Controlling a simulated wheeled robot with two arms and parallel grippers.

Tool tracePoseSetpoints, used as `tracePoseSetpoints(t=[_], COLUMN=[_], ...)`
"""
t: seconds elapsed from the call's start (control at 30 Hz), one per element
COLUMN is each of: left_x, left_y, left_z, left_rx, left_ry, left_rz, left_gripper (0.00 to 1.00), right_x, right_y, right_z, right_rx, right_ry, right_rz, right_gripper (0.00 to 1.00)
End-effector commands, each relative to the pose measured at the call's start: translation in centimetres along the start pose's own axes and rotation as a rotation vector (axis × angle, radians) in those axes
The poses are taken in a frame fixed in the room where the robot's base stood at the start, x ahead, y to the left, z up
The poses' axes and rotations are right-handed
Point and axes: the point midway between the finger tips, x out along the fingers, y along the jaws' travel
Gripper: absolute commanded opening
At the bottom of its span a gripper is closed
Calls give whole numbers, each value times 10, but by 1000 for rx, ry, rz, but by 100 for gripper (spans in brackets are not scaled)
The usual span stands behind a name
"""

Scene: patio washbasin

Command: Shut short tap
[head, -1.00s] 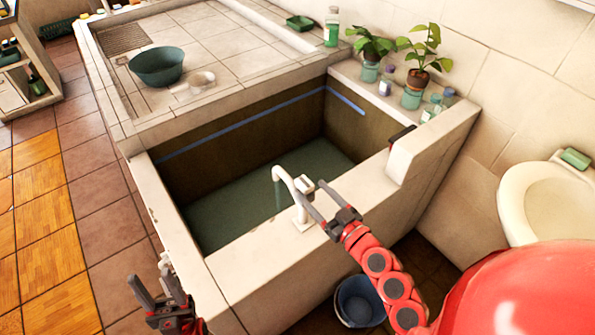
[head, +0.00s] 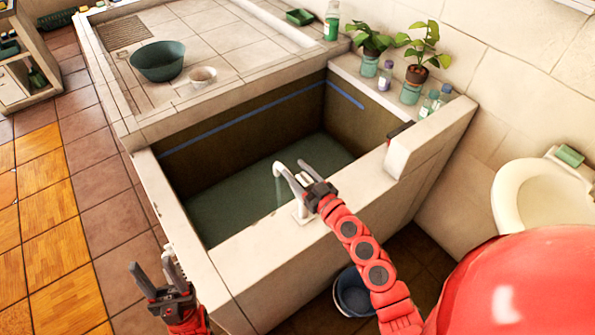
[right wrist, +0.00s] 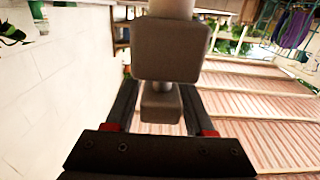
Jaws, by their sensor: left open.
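A white curved tap (head: 283,171) stands on the front rim of the basin, its spout over the green water. A thin stream (head: 279,196) hangs below the spout. My right gripper (head: 306,184) is at this tap's handle. In the right wrist view its fingers lie either side of a grey block-shaped handle (right wrist: 160,105); whether they press on it is unclear. A small whitish fitting (head: 171,262), perhaps another tap, shows at the basin's outer left wall, partly hidden by my left gripper (head: 152,272), which is open and empty.
A blue bucket (head: 352,297) stands on the floor below my right arm. Potted plants and bottles (head: 428,103) line the back ledge. A toilet (head: 535,195) is at the right. Tiled floor lies open at the left.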

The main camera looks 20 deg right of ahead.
Motion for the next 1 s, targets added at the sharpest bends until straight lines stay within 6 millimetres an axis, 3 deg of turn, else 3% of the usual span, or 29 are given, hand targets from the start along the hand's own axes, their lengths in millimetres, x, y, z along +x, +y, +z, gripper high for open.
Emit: tracePoseSetpoints(t=[0.03, 0.27, 0.3, 0.67, 1.0], left_x=[0, 0, 0, 12, 65], left_y=[0, 0, 0, -1, -3], left_z=[0, 0, 0, -2, -11], left_rx=[0, 0, 0, 0, 0], left_ry=[0, 0, 0, 0, 0], left_rz=[0, 0, 0, 0, 0], left_gripper=[50, 50, 50, 50, 50], right_x=[0, 0, 0, 0, 0], right_y=[0, 0, 0, -1, 5], right_z=[0, 0, 0, -3, -9], right_rx=[0, 0, 0, 1, 5], right_ry=[0, 0, 0, -3, -5], right_rz=[0, 0, 0, 34, 257], right_gripper=[43, 2, 0, 0, 0])
